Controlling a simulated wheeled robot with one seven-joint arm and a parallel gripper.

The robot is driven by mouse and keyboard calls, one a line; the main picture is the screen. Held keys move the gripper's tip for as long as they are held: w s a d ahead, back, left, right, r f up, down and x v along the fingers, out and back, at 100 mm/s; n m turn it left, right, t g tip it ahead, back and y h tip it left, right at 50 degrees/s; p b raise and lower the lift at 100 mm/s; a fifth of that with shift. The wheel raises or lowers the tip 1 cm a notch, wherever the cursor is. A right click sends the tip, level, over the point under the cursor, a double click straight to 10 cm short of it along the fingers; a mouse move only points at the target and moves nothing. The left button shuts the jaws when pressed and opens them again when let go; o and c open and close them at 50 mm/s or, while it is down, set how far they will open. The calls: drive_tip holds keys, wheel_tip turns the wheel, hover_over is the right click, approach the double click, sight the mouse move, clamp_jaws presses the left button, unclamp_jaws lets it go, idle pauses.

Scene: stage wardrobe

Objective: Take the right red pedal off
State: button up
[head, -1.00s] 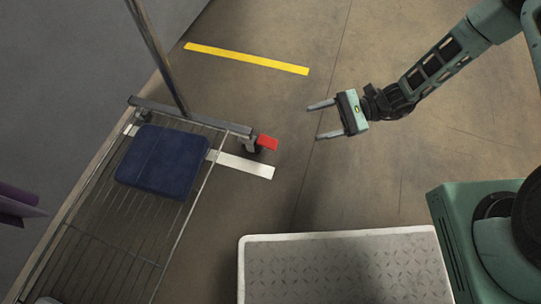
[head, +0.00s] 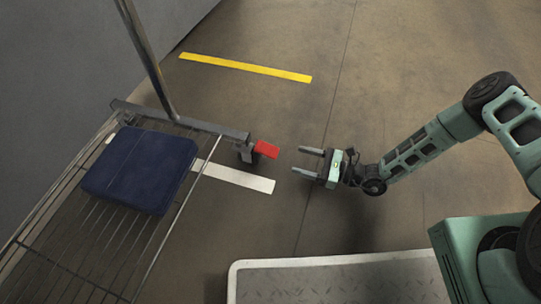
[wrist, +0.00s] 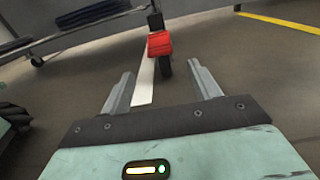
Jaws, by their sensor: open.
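The red pedal (head: 266,149) juts from a dark caster at the near right corner of the wheeled rack's base (head: 190,124). In the wrist view the red pedal (wrist: 160,44) shows ahead, between and beyond the fingertips. My gripper (head: 301,161) is open and empty, to the right of the pedal, with its fingers pointing left toward it and a gap between. The gripper's two fingers also show in the wrist view (wrist: 163,80). No other red pedal is in sight.
A dark blue folded item (head: 140,168) lies on the rack's wire shelf (head: 70,245). A white strip (head: 235,177) and a yellow strip (head: 245,67) mark the floor. My platform edge is at the bottom. The floor between gripper and pedal is clear.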

sight(270, 150)
drive_tip(key=b+x, duration=0.4)
drive_tip(key=x, duration=0.5)
drive_tip(key=shift+a+f+b, duration=0.2)
drive_tip(key=shift+a+b, duration=0.05)
drive_tip(key=shift+b, duration=0.1)
drive_tip(key=shift+w+a+r, duration=0.15)
drive_tip(key=shift+w+a, duration=0.1)
drive_tip(key=shift+a, duration=0.3)
drive_tip(key=c, duration=1)
